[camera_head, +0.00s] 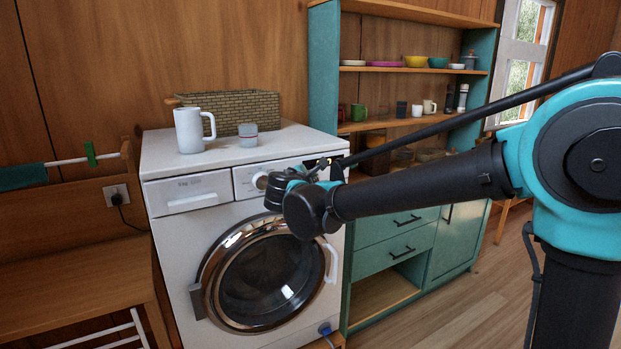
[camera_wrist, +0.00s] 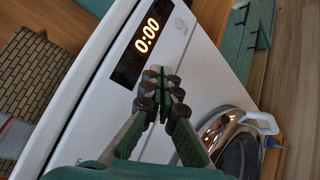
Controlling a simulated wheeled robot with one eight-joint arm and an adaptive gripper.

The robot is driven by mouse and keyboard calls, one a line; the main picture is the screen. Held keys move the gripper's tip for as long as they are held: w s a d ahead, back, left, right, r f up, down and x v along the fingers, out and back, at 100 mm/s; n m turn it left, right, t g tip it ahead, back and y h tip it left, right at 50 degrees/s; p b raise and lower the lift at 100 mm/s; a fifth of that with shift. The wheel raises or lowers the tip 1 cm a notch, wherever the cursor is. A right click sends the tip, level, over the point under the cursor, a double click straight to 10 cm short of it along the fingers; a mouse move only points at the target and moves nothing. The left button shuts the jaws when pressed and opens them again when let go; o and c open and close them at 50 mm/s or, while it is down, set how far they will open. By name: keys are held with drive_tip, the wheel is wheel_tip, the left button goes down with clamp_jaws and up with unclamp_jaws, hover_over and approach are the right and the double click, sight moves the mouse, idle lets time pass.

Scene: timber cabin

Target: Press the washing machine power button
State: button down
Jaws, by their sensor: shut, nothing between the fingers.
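The white washing machine (camera_head: 172,238) stands against the wall, with its round glass door shut. In the wrist view its front panel (camera_wrist: 207,62) lies tilted across the picture. A dark display (camera_wrist: 136,50) on it is lit and reads 0:00. A small round button mark (camera_wrist: 181,26) shows beyond the display's upper right; I cannot tell what it is labelled. My gripper (camera_wrist: 163,83) is shut and empty, its tips over the panel beside the display. I cannot tell whether the tips touch it. In the head view my arm hides the panel's right part.
A white mug (camera_head: 190,131), a small cup (camera_head: 248,135) and a woven basket (camera_head: 228,108) stand on the machine's top. A teal shelf unit (camera_head: 322,70) with dishes stands to the right. A wooden bench (camera_head: 75,285) is at the left. Floor on the right is clear.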

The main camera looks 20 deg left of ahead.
drive_tip(key=shift+w+a, duration=0.1)
drive_tip(key=shift+a, duration=0.05)
idle(0.5)
drive_tip(key=shift+w+a, duration=0.2)
drive_tip(key=shift+s+d, duration=0.3)
drive_tip(key=shift+d, duration=0.05)
idle(0.4)
drive_tip(key=s+d, duration=0.4)
drive_tip(key=shift+d, duration=0.3)
idle(0.4)
